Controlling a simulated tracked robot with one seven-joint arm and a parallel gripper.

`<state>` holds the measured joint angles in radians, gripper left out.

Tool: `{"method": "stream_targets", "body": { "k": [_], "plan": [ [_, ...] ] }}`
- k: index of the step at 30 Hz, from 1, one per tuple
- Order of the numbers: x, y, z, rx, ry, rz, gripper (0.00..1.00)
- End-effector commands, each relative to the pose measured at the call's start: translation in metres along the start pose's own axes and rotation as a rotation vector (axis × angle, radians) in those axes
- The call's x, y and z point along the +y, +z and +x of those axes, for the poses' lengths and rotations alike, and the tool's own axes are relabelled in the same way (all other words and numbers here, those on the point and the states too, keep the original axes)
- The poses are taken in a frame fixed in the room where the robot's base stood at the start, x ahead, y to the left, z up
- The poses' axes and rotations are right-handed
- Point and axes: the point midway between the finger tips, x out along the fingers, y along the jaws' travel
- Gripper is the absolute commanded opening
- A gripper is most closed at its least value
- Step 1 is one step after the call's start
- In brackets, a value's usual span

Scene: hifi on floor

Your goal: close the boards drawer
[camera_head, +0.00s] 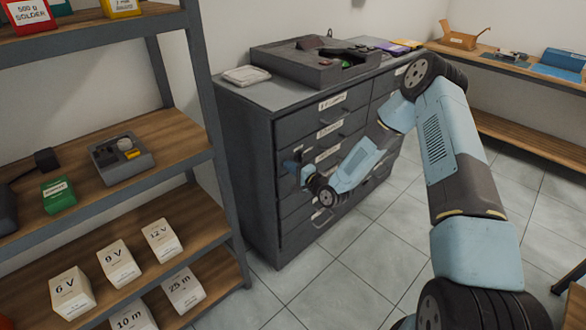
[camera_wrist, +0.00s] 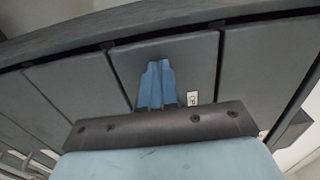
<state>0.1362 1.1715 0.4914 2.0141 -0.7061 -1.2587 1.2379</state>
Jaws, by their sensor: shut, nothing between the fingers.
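A dark grey drawer cabinet (camera_head: 250,135) stands in the middle of the head view, with labelled drawers down its front. The labels are too small to read, so I cannot tell which is the boards drawer. No drawer clearly stands out from the front in the head view. My gripper (camera_head: 292,165) is at the left part of the cabinet front, about mid-height. In the wrist view my gripper (camera_wrist: 157,85) is shut and empty, its fingertips over a grey drawer front (camera_wrist: 195,60). I cannot tell whether they touch it. A small white label (camera_wrist: 192,98) shows beside the fingers.
A dark grey tray (camera_head: 290,68) and a pale pad (camera_head: 246,75) lie on the cabinet top. A shelf rack (camera_head: 215,135) with several boxes stands close on the left. A bench (camera_head: 520,72) runs along the right wall. Tiled floor (camera_head: 345,270) before the cabinet is clear.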

Motion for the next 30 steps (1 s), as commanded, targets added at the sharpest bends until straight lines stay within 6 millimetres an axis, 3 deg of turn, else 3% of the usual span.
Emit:
{"method": "stream_targets", "body": {
  "k": [2, 8, 22, 30],
  "plan": [
    [-0.005, 0.001, 0.003, -0.001, -0.012, -0.003, 0.00],
    [-0.002, 0.001, -0.022, -0.007, -0.005, -0.001, 0.00],
    [0.000, 0.001, -0.110, -0.012, -0.002, 0.002, 0.00],
    [0.000, 0.001, -0.131, -0.013, -0.002, 0.000, 0.00]
  ]
}}
